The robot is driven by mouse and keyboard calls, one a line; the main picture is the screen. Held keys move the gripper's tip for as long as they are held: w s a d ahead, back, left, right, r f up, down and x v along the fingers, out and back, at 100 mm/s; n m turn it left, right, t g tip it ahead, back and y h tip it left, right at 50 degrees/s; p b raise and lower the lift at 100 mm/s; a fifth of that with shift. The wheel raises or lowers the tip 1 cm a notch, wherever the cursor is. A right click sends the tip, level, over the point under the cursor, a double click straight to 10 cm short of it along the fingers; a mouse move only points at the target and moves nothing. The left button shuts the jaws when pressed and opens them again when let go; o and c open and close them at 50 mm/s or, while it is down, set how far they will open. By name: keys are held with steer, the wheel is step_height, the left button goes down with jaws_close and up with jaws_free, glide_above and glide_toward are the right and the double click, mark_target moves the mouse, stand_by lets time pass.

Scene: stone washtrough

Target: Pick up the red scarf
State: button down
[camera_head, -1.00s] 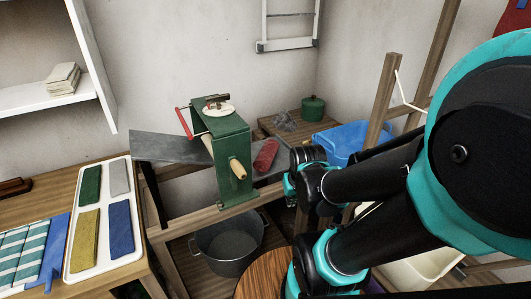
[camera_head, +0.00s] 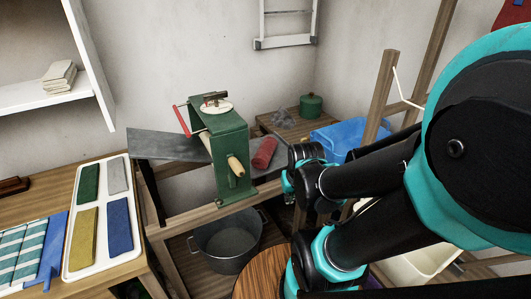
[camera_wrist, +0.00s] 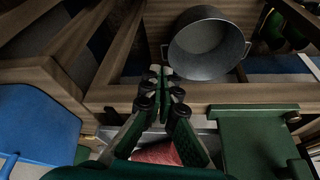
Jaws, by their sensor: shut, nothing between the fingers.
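The red scarf (camera_head: 264,153) is a rolled red bundle on the grey board to the right of the green wringer (camera_head: 230,155). In the wrist view part of the scarf (camera_wrist: 160,153) shows at the bottom, partly hidden by my gripper. My gripper (camera_wrist: 165,84) is shut and empty, its fingers lying across the view in front of the scarf. In the head view my arm's end (camera_head: 303,167) is just right of the scarf; the fingertips cannot be made out there.
A dark metal tub (camera_head: 230,240) stands below the wringer, beyond a wooden beam (camera_wrist: 190,95). A blue basin (camera_head: 340,138) and a wooden post (camera_head: 381,100) are right of the scarf. A white tray (camera_head: 74,262) of folded cloths lies on the left table.

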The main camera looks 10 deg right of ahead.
mark_target(265, 147)
steer(key=c, duration=2.2)
jaws_free()
